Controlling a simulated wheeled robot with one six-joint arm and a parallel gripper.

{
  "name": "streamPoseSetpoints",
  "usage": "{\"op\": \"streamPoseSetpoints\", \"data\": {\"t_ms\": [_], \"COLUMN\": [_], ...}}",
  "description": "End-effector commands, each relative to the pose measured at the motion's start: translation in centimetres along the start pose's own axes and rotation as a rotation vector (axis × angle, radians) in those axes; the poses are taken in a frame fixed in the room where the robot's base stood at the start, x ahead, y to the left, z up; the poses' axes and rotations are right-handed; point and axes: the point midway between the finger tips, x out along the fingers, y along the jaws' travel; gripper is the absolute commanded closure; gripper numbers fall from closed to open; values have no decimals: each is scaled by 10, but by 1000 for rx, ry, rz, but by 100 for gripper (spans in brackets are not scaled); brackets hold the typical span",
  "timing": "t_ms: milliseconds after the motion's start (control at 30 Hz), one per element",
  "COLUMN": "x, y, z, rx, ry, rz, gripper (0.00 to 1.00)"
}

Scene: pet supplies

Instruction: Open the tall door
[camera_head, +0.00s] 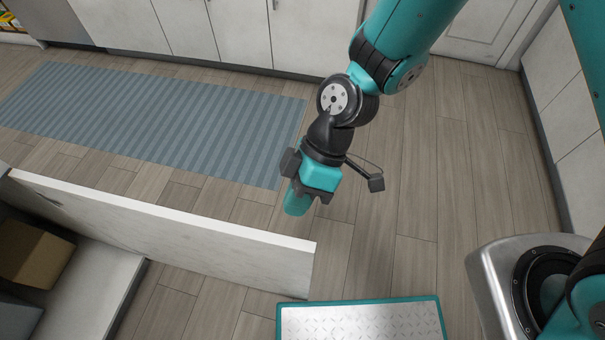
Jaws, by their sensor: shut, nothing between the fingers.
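A tall white door panel (190,228), seen from above, stands swung out from a cabinet at the lower left. Its top edge runs from the left side of the head view to a free end near the middle. Floor shows between the panel and the cabinet shelf. My gripper (296,205) points down just beyond the panel, near its free end. It is shut and empty. Its fingertips are partly hidden, and I cannot tell whether they touch the panel. No handle is clearly visible.
A brown box (35,257) sits on the cabinet shelf (98,285). A blue striped rug (150,115) lies beyond the panel. White cabinets (230,30) line the back, and a white panelled door (482,28) stands at the upper right. Wood floor (430,190) is clear at right.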

Motion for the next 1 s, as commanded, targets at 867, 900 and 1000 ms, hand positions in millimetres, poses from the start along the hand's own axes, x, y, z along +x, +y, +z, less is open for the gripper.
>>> {"op": "streamPoseSetpoints", "data": {"t_ms": [867, 900, 1000], "x": [-166, -168, -170], "y": [-1, -1, -1], "z": [-3, -3, -3], "rx": [-6, -6, -7], "ry": [-1, -2, -2], "rz": [-1, -1, -1], "gripper": [100, 100, 100]}}
